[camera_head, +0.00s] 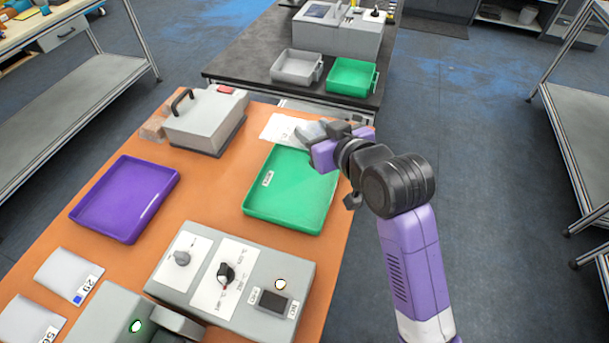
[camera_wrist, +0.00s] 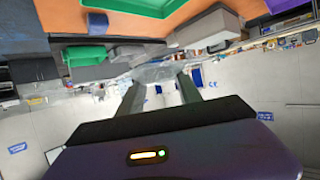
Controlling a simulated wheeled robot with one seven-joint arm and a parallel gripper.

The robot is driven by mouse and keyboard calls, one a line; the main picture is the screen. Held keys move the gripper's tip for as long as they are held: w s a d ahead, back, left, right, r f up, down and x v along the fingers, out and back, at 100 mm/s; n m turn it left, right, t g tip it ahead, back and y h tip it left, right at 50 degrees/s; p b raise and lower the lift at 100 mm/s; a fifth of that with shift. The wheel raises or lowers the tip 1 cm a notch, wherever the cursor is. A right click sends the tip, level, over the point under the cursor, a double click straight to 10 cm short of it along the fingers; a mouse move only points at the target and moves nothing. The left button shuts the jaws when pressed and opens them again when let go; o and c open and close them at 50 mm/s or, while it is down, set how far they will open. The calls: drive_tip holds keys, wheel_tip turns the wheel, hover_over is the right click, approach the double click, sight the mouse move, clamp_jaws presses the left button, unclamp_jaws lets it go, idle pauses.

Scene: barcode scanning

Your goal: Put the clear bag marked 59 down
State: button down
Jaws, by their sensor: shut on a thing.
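My gripper (camera_head: 312,132) is over the far end of the orange table, near the far edge of the green tray (camera_head: 290,215). It is shut on a pale, see-through bag (camera_head: 283,128), which sticks out to the left of the fingers. In the wrist view the bag (camera_wrist: 158,72) shows faintly between the fingertips (camera_wrist: 158,85). I cannot read a number on it. The green tray looks empty apart from a small white label. I cannot tell how high the bag is above the table.
A purple tray (camera_head: 125,198) stands empty at left. A grey handled box (camera_head: 205,120) is left of the held bag. A grey control box (camera_head: 235,280) stands in front. Pale bags, one marked 29 (camera_head: 68,272), lie at front left. A black table (camera_head: 235,68) stands beyond.

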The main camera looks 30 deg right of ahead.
sight(313, 183)
wheel_tip(313, 183, down, 15)
idle(0.5)
drive_tip(key=shift+f, duration=0.2)
drive_tip(key=c, duration=1.1)
unclamp_jaws()
drive_tip(key=shift+r, duration=0.1)
drive_tip(key=shift+s+r, duration=0.1)
drive_tip(key=shift+r, duration=0.05)
drive_tip(key=b+v, duration=0.1)
drive_tip(key=v, duration=1.1)
